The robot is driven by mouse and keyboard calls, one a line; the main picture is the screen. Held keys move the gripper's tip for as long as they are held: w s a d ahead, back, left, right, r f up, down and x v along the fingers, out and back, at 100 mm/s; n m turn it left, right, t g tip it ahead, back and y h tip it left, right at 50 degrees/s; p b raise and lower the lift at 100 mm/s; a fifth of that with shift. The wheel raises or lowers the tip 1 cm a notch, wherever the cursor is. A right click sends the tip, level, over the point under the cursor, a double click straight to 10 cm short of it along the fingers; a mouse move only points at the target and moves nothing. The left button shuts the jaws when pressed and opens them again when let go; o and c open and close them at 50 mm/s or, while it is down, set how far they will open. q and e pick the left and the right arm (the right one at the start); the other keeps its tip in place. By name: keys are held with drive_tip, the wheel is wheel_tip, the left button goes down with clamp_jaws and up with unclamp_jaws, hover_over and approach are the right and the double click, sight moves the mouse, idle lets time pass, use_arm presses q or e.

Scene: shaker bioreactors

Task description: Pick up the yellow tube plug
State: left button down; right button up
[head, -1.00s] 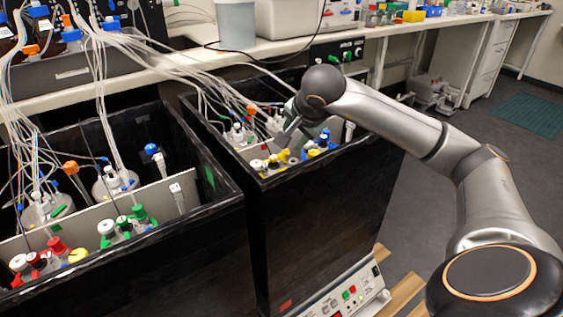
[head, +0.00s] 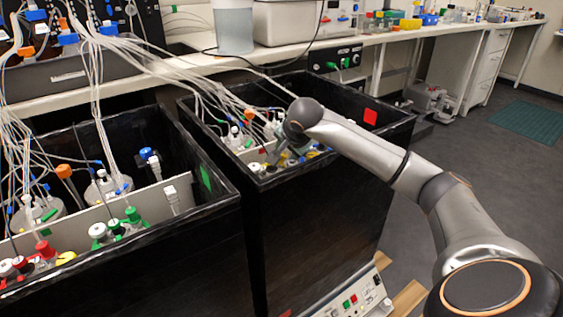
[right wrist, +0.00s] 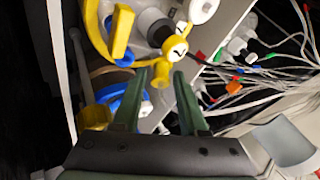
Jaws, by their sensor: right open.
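A yellow tube plug (right wrist: 176,48) shows in the right wrist view, with a round head and a short stem pointing down toward the gap between my fingers. My right gripper (right wrist: 160,82) is open, with its two green fingers on either side of the stem's end. I cannot tell whether they touch it. In the head view my right gripper (head: 281,156) reaches down over the front edge of the right black box (head: 315,215), among bottle caps. It hides part of the caps there, and the plug cannot be made out. My left gripper is not in view.
A yellow ring-shaped part (right wrist: 122,32) and a blue cap (right wrist: 133,98) lie left of the plug in the wrist view. Thin tubes (head: 215,92) run from the bench into both boxes. The left black box (head: 190,250) holds capped bottles.

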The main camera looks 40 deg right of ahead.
drive_tip(key=shift+w+f, duration=0.2)
drive_tip(key=shift+f, duration=0.1)
drive_tip(key=shift+c, duration=0.3)
clamp_jaws()
